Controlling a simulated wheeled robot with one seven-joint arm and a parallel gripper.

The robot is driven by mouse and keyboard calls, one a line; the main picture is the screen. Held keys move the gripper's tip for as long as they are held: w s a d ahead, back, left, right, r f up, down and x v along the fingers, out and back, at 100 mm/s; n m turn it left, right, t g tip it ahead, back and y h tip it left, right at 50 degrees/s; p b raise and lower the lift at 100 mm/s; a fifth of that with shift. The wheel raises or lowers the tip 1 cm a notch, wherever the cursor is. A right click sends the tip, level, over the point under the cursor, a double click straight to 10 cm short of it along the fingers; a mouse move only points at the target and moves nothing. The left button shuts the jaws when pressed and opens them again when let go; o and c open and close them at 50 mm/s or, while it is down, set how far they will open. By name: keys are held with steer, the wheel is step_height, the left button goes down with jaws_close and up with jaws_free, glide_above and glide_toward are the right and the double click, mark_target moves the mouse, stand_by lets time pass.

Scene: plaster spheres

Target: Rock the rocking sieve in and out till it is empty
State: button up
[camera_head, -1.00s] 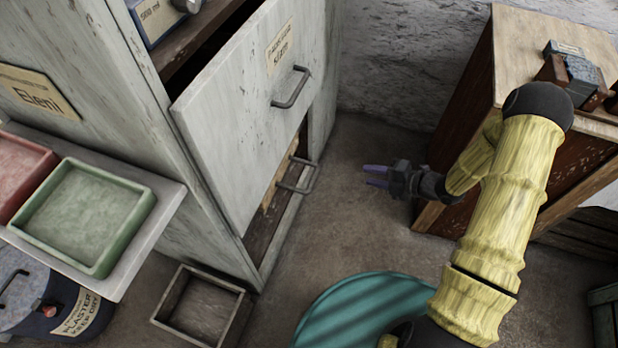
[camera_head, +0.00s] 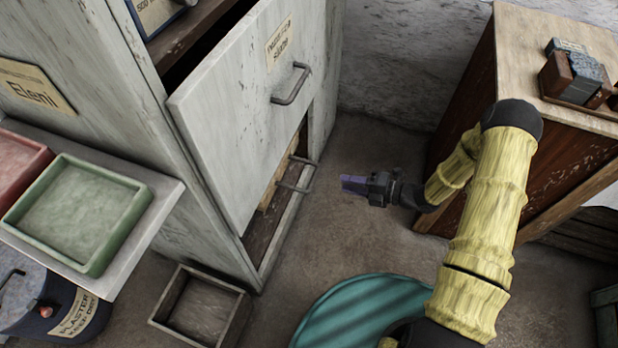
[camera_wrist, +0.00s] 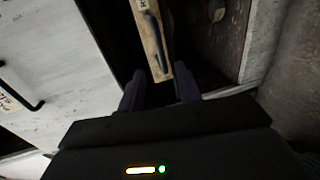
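My gripper (camera_head: 346,183) is in the air over the floor, to the right of the grey cabinet's low opening. Its purple fingers are apart and empty; they also show in the wrist view (camera_wrist: 160,88). What looks like the rocking sieve shows as a narrow wooden front (camera_wrist: 147,22) with a dark bar handle (camera_wrist: 154,42), ahead of and between my fingers, not touched. In the head view its handle (camera_head: 298,177) sticks out of the low opening. The cabinet door hides most of the sieve, so its contents cannot be seen.
The grey cabinet door (camera_head: 235,125) stands ajar above the opening. An open box (camera_head: 158,318) lies on the floor at the cabinet's foot. A green tray (camera_head: 140,205) sits on a left shelf.

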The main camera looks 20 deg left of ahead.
steer(key=b+x, duration=0.3)
steer(key=x, duration=0.9)
steer(key=shift+a, duration=0.4)
steer(key=shift+w+f, duration=0.1)
jaws_close()
